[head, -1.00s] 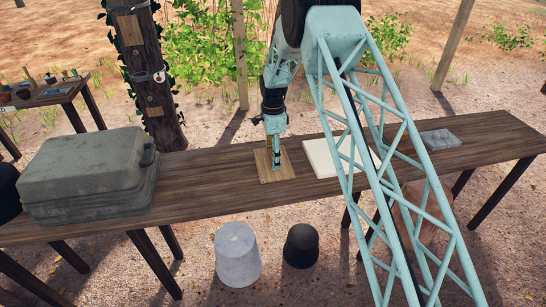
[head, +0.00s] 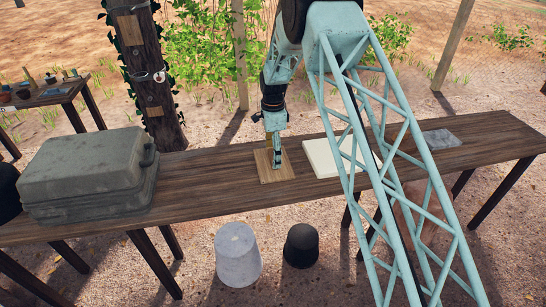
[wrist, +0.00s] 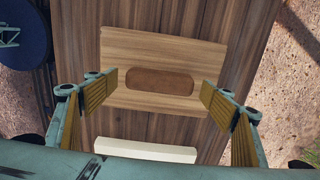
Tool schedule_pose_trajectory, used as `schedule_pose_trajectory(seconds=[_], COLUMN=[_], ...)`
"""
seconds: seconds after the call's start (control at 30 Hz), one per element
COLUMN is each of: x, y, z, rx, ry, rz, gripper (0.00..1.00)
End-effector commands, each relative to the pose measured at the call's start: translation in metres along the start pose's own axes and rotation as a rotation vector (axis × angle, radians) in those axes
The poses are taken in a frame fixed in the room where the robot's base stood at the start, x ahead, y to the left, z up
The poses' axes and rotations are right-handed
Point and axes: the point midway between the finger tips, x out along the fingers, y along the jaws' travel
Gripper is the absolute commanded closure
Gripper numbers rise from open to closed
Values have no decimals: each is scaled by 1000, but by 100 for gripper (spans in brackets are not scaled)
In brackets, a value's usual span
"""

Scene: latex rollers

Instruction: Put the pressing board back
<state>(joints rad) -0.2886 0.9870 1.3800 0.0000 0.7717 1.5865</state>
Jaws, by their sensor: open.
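The pressing board (head: 285,174) is a light wooden board lying flat on the long table. In the wrist view the board (wrist: 205,53) shows a darker brown oblong piece with rounded ends, likely its handle (wrist: 160,80), in its middle. My gripper (head: 277,165) points down over the board in the head view and partly hides it. In the wrist view my gripper (wrist: 160,88) is open, with one finger on each side of the handle and a gap to it on both sides. I cannot tell how far the fingertips are above the board.
A white slab (head: 322,158) lies to the right of the board; a grey slab (head: 440,139) lies farther right. A large grey case (head: 85,170) fills the table's left end. A pale bucket (head: 237,255) and a black bucket (head: 300,245) stand on the ground in front.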

Motion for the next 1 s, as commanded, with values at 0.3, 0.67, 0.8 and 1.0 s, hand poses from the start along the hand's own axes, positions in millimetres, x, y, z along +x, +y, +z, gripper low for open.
schedule_pose_trajectory(seconds=[0.3, 0.67, 0.8, 1.0], x=[-43, -92, -102, -107], y=[0, -1, 0, 0], z=[0, 0, 0, 0], rx=[0, 0, 0, 0], ry=[0, 0, 0, 0], rz=[-2, -2, 0, 0], gripper=[24, 24, 24, 24])
